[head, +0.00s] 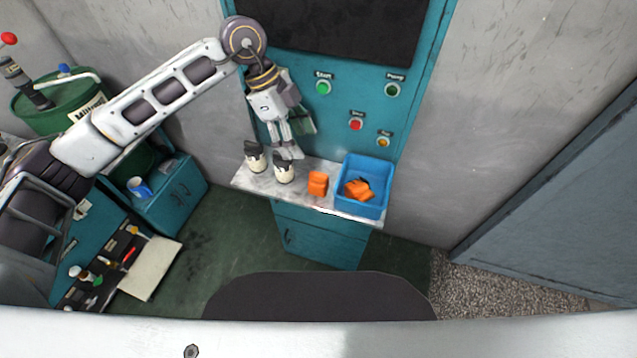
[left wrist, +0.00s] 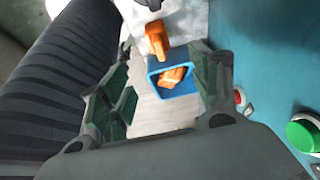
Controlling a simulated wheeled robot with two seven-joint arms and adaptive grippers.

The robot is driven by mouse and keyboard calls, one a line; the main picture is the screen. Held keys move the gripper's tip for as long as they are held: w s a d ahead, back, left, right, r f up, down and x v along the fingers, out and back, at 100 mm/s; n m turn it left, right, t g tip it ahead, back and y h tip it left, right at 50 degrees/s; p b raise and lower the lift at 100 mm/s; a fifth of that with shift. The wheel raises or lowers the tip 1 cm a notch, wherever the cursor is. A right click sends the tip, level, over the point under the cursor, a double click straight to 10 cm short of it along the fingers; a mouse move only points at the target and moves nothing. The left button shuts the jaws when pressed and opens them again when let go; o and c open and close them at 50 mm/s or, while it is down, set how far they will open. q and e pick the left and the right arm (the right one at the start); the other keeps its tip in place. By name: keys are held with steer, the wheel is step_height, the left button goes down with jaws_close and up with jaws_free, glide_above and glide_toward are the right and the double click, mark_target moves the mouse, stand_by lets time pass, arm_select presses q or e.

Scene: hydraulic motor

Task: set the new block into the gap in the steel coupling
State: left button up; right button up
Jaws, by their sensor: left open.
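An orange block (head: 318,184) stands alone on the pale shelf, left of a blue bin; it also shows in the left wrist view (left wrist: 157,38). Two pale cylinders with dark tops, one at the left (head: 255,158) and one nearer the block (head: 284,170), stand apart on the shelf. They may belong to the steel coupling, but the gap is too small to make out. My left gripper (head: 296,143) is open and empty, above the back of the shelf near the cylinders. My right gripper is not in view.
The blue bin (head: 373,208) holds orange pieces and a dark bit at the shelf's right end. A teal panel with buttons (head: 323,88) rises behind the shelf. A teal cabinet (head: 174,205) and green drum (head: 62,110) are at left. The floor in front is clear.

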mark_target(316, 174)
arm_select(q)
steer(key=shift+f, duration=0.1)
steer(key=shift+p+x, duration=0.65)
steer(key=shift+x, duration=3.6)
steer(key=shift+p+x, duration=0.6)
steer(key=shift+x, duration=1.95)
steer(key=shift+s, duration=0.1)
steer(key=c, duration=1.2)
